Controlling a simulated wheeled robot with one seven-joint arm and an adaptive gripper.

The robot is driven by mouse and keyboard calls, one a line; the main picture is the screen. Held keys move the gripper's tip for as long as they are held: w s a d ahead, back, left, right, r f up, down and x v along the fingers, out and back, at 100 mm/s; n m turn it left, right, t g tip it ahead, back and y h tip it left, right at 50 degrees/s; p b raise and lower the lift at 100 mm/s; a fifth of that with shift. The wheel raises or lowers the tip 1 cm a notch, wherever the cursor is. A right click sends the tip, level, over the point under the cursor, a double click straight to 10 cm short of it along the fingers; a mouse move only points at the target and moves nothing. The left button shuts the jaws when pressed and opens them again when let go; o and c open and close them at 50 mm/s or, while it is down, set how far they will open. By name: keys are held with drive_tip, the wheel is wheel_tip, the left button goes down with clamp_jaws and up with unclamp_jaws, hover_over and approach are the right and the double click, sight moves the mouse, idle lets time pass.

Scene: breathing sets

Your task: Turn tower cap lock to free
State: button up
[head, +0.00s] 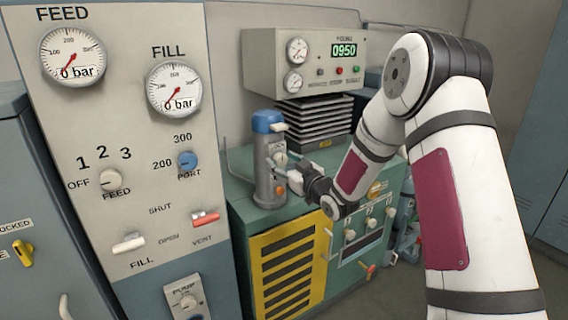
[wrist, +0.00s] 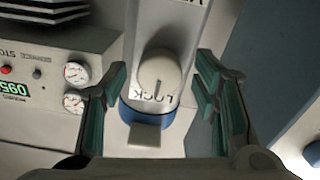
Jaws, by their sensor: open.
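The tower (head: 263,172) is a grey cylinder with a blue cap (head: 267,121), upright on the green cabinet. In the wrist view the picture is upside down, and a round cream lock knob (wrist: 159,78) sits above the blue cap (wrist: 163,120). The word LOCK is printed by the knob's lower edge in that view, and a thin dark line on the knob points toward it. My gripper (head: 290,176) is close to the tower's right side. In the wrist view its open fingers (wrist: 161,75) lie either side of the knob, with visible gaps and nothing held.
The green cabinet (head: 258,217) has a yellow grille and a row of knobs below my gripper. A gauge box (head: 262,65) reading 0950 and a stack of dark plates (head: 313,118) stand behind the tower. A tall gauge panel (head: 127,170) stands close on the left.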

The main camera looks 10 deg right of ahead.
drive_tip(key=c, duration=1.2)
drive_tip(key=shift+o, duration=0.2)
drive_tip(key=n+b, duration=0.4)
drive_tip(key=b, duration=0.1)
drive_tip(key=shift+w+f+n, duration=0.1)
drive_tip(key=shift+f+n, duration=0.05)
drive_tip(key=shift+n, duration=0.15)
drive_tip(key=n+b, duration=0.4)
drive_tip(key=b, duration=0.3)
drive_tip(key=shift+n, duration=0.3)
drive_tip(key=n+b, duration=0.5)
drive_tip(key=b, duration=0.3)
drive_tip(key=shift+f+b, duration=0.1)
drive_tip(key=shift+b, duration=0.2)
drive_tip(key=n+b, duration=0.3)
drive_tip(key=b, duration=0.2)
drive_tip(key=shift+r+n, duration=0.2)
drive_tip(key=shift+n, duration=0.2)
